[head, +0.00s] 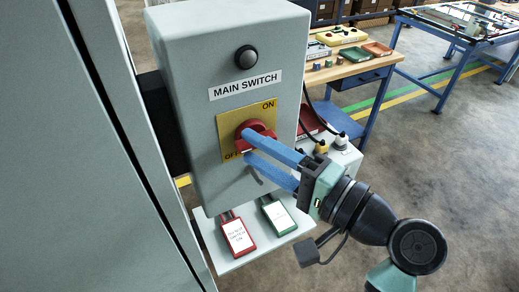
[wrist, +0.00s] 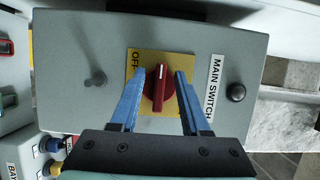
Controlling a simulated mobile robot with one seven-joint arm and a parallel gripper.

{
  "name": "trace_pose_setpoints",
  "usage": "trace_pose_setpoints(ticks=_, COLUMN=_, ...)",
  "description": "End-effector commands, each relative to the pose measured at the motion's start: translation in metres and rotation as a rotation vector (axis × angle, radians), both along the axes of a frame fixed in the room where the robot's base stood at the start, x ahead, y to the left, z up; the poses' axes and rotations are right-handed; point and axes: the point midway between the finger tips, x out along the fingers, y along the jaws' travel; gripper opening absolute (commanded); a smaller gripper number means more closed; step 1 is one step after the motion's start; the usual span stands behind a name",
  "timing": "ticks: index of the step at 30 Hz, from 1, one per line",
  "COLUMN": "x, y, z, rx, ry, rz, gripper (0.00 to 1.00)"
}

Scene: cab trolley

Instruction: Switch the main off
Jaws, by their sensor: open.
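The main switch is a red knob (head: 257,131) on a yellow plate (head: 232,122) on the front of a grey box (head: 190,80). The plate reads ON at upper right and OFF at lower left in the head view. In the wrist view the red knob (wrist: 158,92) has its grip upright, with a white line at its upper end; OFF is at the plate's upper left and ON is hidden. My gripper (head: 246,147) is open at the knob, its blue fingers on either side of it. I cannot tell whether they touch it.
A dark round lamp (head: 246,57) sits above the MAIN SWITCH label (head: 245,86). A shelf below the box holds a red tag (head: 237,236) and a green tag (head: 278,215). A wooden bench (head: 350,68) stands behind at right. Open floor lies at right.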

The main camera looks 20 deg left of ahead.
Motion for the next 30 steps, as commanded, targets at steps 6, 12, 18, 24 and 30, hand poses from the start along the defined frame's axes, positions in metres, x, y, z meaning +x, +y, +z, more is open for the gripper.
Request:
trace_pose_setpoints(ticks=6, x=-0.005, y=-0.024, z=-0.002, rx=0.001, ry=-0.002, rz=-0.006, gripper=0.46)
trace_pose_setpoints(ticks=12, x=-0.017, y=-0.068, z=-0.002, rx=0.0, ry=-0.002, rz=-0.007, gripper=0.46)
trace_pose_setpoints(ticks=18, x=-0.028, y=-0.105, z=-0.001, rx=0.0, ry=-0.002, rz=-0.005, gripper=0.46)
trace_pose_setpoints(ticks=24, x=-0.033, y=-0.123, z=0.0, rx=-0.001, ry=-0.001, rz=-0.002, gripper=0.46)
trace_pose_setpoints(ticks=30, x=-0.035, y=-0.125, z=0.001, rx=-0.001, ry=0.0, rz=0.0, gripper=0.46)
